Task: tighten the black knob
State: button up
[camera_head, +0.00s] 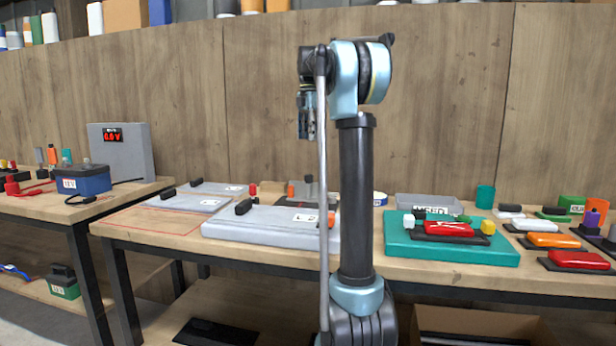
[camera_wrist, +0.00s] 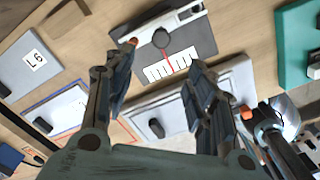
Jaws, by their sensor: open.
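My gripper (camera_wrist: 163,58) is open and empty, with its two fingers apart in the wrist view. In the head view my gripper (camera_head: 307,125) hangs above the table. A dark round knob (camera_wrist: 160,38) shows in the wrist view beyond and between the fingertips, on a device with a dark face, a white scale and a red line. Black elongated knobs stand on grey panels; one is on the nearest panel (camera_head: 243,207). It also appears between the fingers in the wrist view (camera_wrist: 156,128). I cannot tell which one the task means.
A teal board (camera_head: 480,252) with a red block lies to the right. Two more grey panels (camera_head: 170,203) lie at the left. A blue battery (camera_head: 82,180) and a grey meter box (camera_head: 122,160) stand on the left table. Space above the tables is clear.

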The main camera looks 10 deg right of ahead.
aim_at(309, 175)
notch_tip(309, 175, down, 16)
jog(key=shift+s, duration=0.1)
dwell(0.5)
jog(key=c, duration=1.1)
jog(key=shift+d, duration=0.1)
